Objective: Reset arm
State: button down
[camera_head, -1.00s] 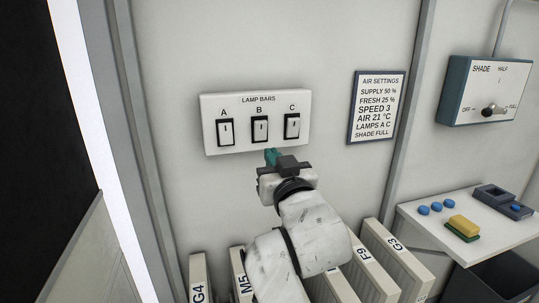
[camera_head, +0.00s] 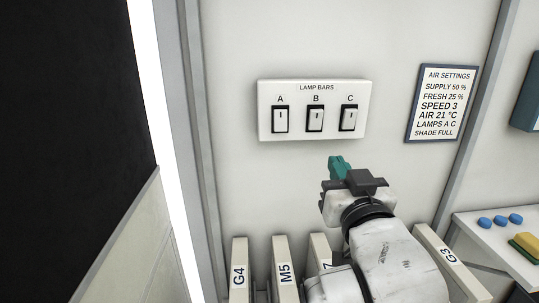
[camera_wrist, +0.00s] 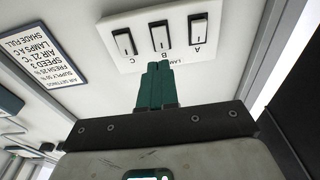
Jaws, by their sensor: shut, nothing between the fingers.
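My gripper (camera_head: 339,163) is in front of the wall, below the lamp switch panel in the head view. Its teal fingers are shut and empty, and they look apart from the panel. In the wrist view the shut fingers (camera_wrist: 158,70) point toward the white LAMP BARS panel (camera_head: 311,134), which appears upside down there. The panel has three rocker switches: A (camera_head: 281,119), B (camera_head: 315,119) and C (camera_head: 348,118). All three also show in the wrist view. My arm hides part of the labelled slabs below.
An air settings sign (camera_head: 441,103) hangs right of the panel. Upright slabs marked G4 (camera_head: 239,275), M5 (camera_head: 285,270) and G3 (camera_head: 450,258) stand below. A shelf (camera_head: 470,226) at right holds blue pieces (camera_head: 500,220) and a yellow sponge (camera_head: 528,243). A dark area lies left.

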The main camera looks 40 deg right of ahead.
notch_tip(320, 180, down, 23)
jog(key=s+a+n+g+y, duration=0.1)
jog(key=a+n+g+y, duration=0.25)
jog(key=g+y, duration=0.25)
jog(key=s+a+f+n+g+y, duration=0.1)
jog(key=s+a+f+g+y, duration=0.1)
jog(key=s+f, duration=0.7)
jog(key=s+a+f+n+g+y, duration=0.2)
jog(key=s+a+f+g, duration=0.3)
jog(key=f, duration=0.7)
jog(key=s+g, duration=0.2)
jog(key=s, duration=0.2)
jog(key=shift+s+y, duration=0.15)
jog(key=shift+y, duration=0.15)
jog(key=shift+d+f, duration=0.1)
jog(key=shift+d, duration=0.05)
